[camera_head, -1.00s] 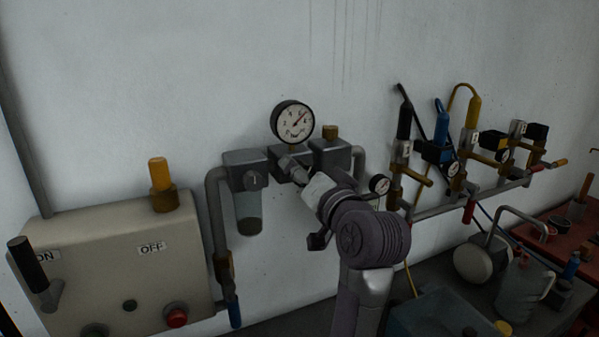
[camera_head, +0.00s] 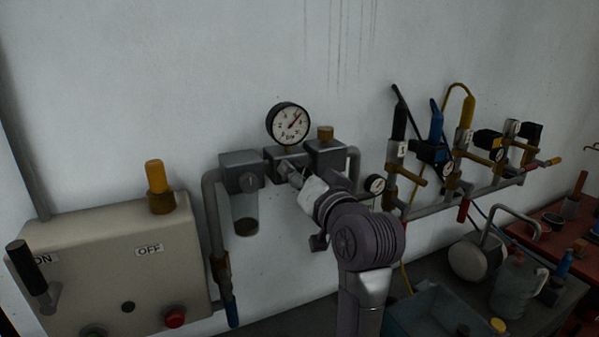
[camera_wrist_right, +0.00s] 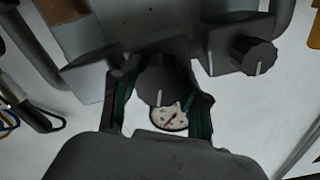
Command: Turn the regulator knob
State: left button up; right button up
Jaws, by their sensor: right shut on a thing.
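The regulator (camera_head: 272,158) is a grey block on the wall pipework, under a round white-faced gauge (camera_head: 288,124). My right gripper (camera_head: 286,171) reaches it from the lower right. The dark round regulator knob (camera_wrist_right: 158,86), with a pale mark line, sits between both fingers in the right wrist view; the gripper (camera_wrist_right: 160,100) is shut on it there. In the head view the gripper mostly hides the knob. The gauge's red needle points to the upper right in the head view. My left gripper is out of view.
A second dark knob (camera_wrist_right: 255,56) is on the neighbouring block, beside the fingers. A bowl (camera_head: 245,213) hangs at left. An ON/OFF panel (camera_head: 90,255) is at lower left. Valves with coloured handles (camera_head: 437,122) line the wall at right, above a cluttered bench.

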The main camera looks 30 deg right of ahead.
aim_at(291, 118)
jog(key=n+p, duration=0.3)
jog(key=n, duration=0.3)
jog(key=shift+r, duration=0.1)
jog(key=n+p, duration=0.3)
jog(key=n, duration=0.2)
jog(key=shift+n, duration=0.4)
jog(key=o, duration=1.1)
jog(key=shift+w, duration=0.1)
notch_tip(291, 118, up, 10)
jog(key=shift+f, duration=0.15)
